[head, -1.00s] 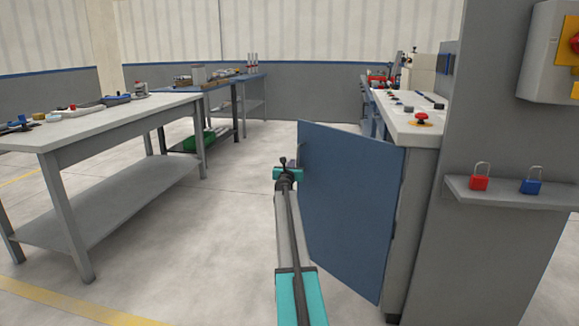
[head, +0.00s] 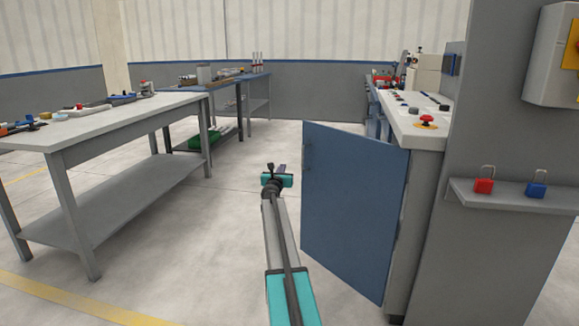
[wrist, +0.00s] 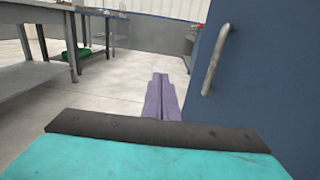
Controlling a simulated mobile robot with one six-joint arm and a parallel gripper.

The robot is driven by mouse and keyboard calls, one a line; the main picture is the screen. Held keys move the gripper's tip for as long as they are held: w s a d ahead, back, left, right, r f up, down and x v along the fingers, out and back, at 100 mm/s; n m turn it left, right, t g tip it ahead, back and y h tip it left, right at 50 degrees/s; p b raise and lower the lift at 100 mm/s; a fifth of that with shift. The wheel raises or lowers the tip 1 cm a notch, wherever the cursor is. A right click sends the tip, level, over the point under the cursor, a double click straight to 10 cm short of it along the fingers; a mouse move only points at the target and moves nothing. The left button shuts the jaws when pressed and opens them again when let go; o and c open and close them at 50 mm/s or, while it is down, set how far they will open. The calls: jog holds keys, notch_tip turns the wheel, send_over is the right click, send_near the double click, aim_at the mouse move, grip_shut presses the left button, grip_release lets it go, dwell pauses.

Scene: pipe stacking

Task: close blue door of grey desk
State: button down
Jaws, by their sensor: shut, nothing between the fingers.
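The blue door (head: 350,210) of the grey desk (head: 412,215) stands open, swung out toward the left from the desk's front in the head view. In the wrist view the door (wrist: 265,85) fills the right side, with its metal handle (wrist: 214,60) near its left edge. My gripper (head: 277,168) is just left of the door's free edge. In the wrist view my gripper's fingers (wrist: 160,98) are together and empty, left of the handle and apart from it. The door's far face and the cabinet's inside are hidden.
A grey workbench (head: 120,122) with tools stands at the left, with clear floor between it and the door. A blue bench (head: 235,80) stands farther back. A grey panel at the right carries a shelf (head: 515,195) with a red padlock (head: 484,186) and a blue padlock (head: 536,189).

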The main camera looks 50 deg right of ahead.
jog(key=a+p, duration=0.1)
jog(key=a, duration=0.5)
jog(key=shift+w, duration=0.3)
